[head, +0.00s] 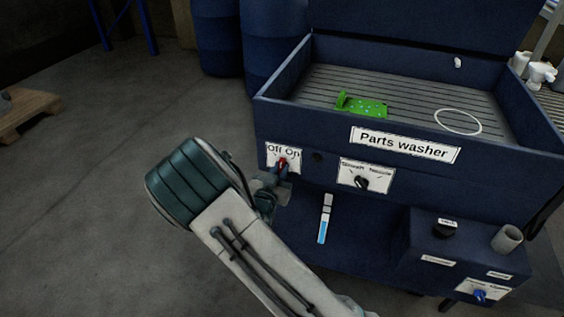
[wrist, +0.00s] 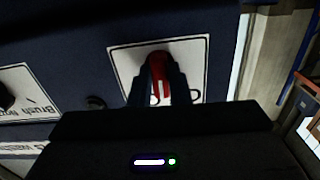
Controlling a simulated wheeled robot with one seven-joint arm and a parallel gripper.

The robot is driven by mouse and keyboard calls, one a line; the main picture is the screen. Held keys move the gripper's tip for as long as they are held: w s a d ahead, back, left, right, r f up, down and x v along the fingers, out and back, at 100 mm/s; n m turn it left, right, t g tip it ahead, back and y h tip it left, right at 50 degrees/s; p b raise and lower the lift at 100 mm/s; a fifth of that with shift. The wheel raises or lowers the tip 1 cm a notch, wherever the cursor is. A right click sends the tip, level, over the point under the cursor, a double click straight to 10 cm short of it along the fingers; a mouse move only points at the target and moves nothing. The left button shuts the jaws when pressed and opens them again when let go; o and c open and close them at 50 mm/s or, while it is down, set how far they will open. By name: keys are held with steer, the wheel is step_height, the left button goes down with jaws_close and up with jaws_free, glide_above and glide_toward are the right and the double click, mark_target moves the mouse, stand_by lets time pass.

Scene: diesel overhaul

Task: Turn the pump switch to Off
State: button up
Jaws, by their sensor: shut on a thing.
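The pump switch (head: 283,162) is a red knob on a white plate marked "Off On" (head: 273,151), at the front left of the blue parts washer (head: 300,120). In the wrist view the red knob (wrist: 158,72) sits between the two dark fingers of my gripper (wrist: 160,88). My gripper (head: 272,180) is shut on the knob in front of the plate. The plate appears upside down in the wrist view, and the fingers partly hide its lettering. The exact direction the knob points is hard to tell.
A second selector with a black knob (head: 361,182) is to the right of the switch. A green part (head: 362,106) and a white ring (head: 458,121) lie in the washer basin. Blue drums (head: 217,38) stand behind. The floor at left is clear up to a wooden pallet (head: 27,110).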

steer(key=n+p, duration=0.3)
steer(key=n, duration=0.2)
steer(key=shift+a+r, duration=0.1)
steer(key=n+p, duration=0.1)
steer(key=n, duration=0.3)
steer(key=shift+f+n+p, duration=0.2)
steer(key=shift+n+p, duration=0.1)
steer(key=shift+p, duration=0.05)
steer(key=o, duration=1.5)
steer(key=v, duration=0.7)
